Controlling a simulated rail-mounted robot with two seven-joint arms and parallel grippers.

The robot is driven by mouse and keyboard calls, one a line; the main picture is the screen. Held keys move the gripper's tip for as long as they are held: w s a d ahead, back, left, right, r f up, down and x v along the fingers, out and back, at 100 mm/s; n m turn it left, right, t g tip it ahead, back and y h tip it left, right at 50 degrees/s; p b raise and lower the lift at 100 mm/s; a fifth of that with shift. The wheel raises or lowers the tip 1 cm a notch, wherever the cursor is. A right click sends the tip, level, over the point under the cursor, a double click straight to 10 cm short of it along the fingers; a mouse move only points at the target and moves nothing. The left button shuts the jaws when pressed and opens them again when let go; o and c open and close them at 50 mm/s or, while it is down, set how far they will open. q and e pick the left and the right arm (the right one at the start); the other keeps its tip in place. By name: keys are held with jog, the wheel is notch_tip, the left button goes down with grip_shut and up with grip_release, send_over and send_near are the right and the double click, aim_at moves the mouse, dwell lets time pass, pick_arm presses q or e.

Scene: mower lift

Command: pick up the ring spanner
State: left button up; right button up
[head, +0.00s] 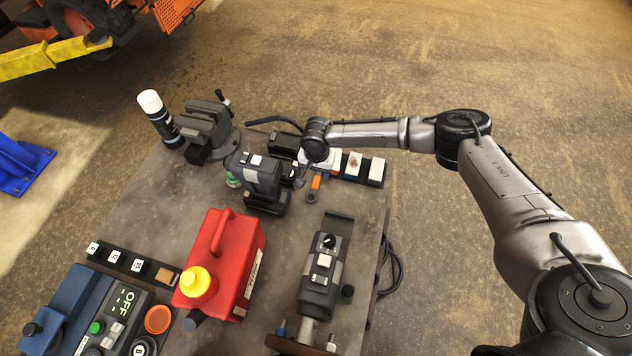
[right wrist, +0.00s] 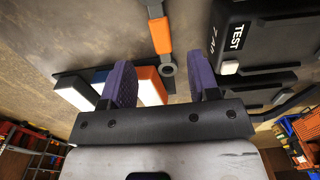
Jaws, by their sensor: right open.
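The ring spanner (head: 316,184) lies on the table, with an orange grip and a grey ring end. In the right wrist view the spanner (right wrist: 159,38) runs from the top down toward the gap between my fingers, its grey ring appearing between the fingertips. My right gripper (right wrist: 163,78) is open, with two purple fingers and nothing held between them. I cannot tell its exact height above the spanner. In the head view my right wrist covers the far end of the spanner, and the fingers are hard to make out. My left gripper is not in view.
A dark tester marked TEST (right wrist: 258,32) stands close beside my right finger; it also shows in the head view (head: 262,176). A holder with white blocks (head: 376,170) is on the other side. A red canister (head: 232,262) and a vise (head: 206,128) stand on the table.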

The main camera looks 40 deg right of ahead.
aim_at(316, 182)
jog(key=shift+w+f, duration=0.1)
jog(key=shift+f, duration=2.85)
grip_shut()
